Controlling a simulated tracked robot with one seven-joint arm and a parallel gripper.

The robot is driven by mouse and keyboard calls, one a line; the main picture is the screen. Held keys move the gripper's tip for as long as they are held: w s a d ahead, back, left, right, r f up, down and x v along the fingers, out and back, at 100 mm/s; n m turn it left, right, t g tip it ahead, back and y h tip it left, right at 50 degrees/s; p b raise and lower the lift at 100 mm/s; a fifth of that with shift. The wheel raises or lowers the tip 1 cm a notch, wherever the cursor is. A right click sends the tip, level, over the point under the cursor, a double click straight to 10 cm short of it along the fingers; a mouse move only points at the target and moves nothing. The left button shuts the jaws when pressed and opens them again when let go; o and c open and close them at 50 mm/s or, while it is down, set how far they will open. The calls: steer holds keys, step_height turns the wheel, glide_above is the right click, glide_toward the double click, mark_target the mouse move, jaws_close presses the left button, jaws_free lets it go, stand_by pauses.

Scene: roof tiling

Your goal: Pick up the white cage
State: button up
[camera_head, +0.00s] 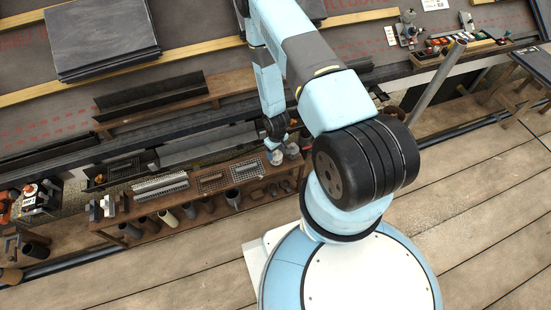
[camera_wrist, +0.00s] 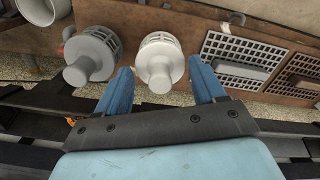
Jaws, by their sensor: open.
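The white cage (camera_wrist: 158,50) is a round slotted guard with a narrower collar, on the wooden bench in the wrist view. In the head view the white cage (camera_head: 276,158) is a small pale shape at the bench's right end, partly hidden by my gripper. My gripper (camera_wrist: 161,68) is open, with one blue finger on each side of the white cage's near end. I cannot tell whether either finger touches it. A similar grey cage (camera_wrist: 91,56) stands just left of the white one in the wrist view, close to the left finger.
Grey grilles (camera_wrist: 236,50) lie right of the white cage, and a brown grille (camera_wrist: 300,75) lies beyond them. A pale pipe piece (camera_wrist: 40,8) is at the upper left. In the head view, the bench (camera_head: 205,184) holds several more grilles and pipes. Dark slates (camera_head: 100,35) lie on the roof.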

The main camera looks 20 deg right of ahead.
mark_target(276, 155)
steer(key=shift+f, duration=1.9)
steer(key=c, duration=0.7)
steer(key=shift+o, duration=0.2)
steer(key=shift+r, duration=0.1)
